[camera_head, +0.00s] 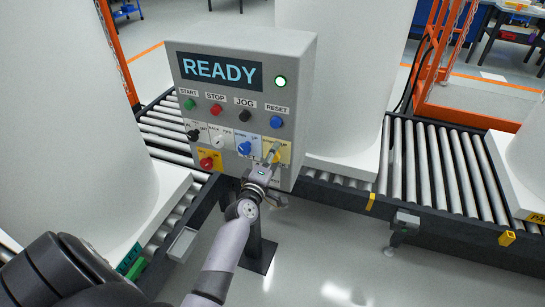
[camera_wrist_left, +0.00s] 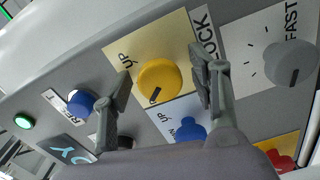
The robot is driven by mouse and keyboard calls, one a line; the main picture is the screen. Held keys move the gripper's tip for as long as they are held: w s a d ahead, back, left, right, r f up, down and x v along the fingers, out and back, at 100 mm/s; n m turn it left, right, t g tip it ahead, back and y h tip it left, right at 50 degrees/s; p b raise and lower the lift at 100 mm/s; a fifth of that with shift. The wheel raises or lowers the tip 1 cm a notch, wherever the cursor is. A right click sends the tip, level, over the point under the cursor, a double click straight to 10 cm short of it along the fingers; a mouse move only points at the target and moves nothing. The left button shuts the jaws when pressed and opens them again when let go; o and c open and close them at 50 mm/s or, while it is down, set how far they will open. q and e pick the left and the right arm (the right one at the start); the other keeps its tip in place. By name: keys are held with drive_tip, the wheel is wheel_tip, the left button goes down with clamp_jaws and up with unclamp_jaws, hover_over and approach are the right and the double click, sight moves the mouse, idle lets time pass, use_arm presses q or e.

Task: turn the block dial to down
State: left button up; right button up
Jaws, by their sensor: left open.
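The block dial (camera_wrist_left: 160,81) is a round yellow knob on a yellow plate, seen close in the left wrist view. A short dark pointer mark shows near its lower-left rim in that tilted view. "UP" is printed on the plate, and a label partly hidden by a finger reads "LOCK". My left gripper (camera_wrist_left: 162,88) is open, with one finger on each side of the knob and gaps to both. In the head view my left gripper (camera_head: 271,153) is at the yellow plate (camera_head: 284,152) and hides the knob. My right gripper is not in view.
The control box (camera_head: 292,60) shows "READY" and has several buttons. A blue dial (camera_head: 244,148) and a red knob (camera_head: 206,162) are left of my gripper. A grey dial marked "FAST" (camera_wrist_left: 290,63) sits beside the yellow plate. Roller conveyors (camera_head: 430,155) and white tanks (camera_head: 345,60) stand around.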

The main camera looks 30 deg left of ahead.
use_arm(q)
drive_tip(key=v, duration=1.2)
idle(0.3)
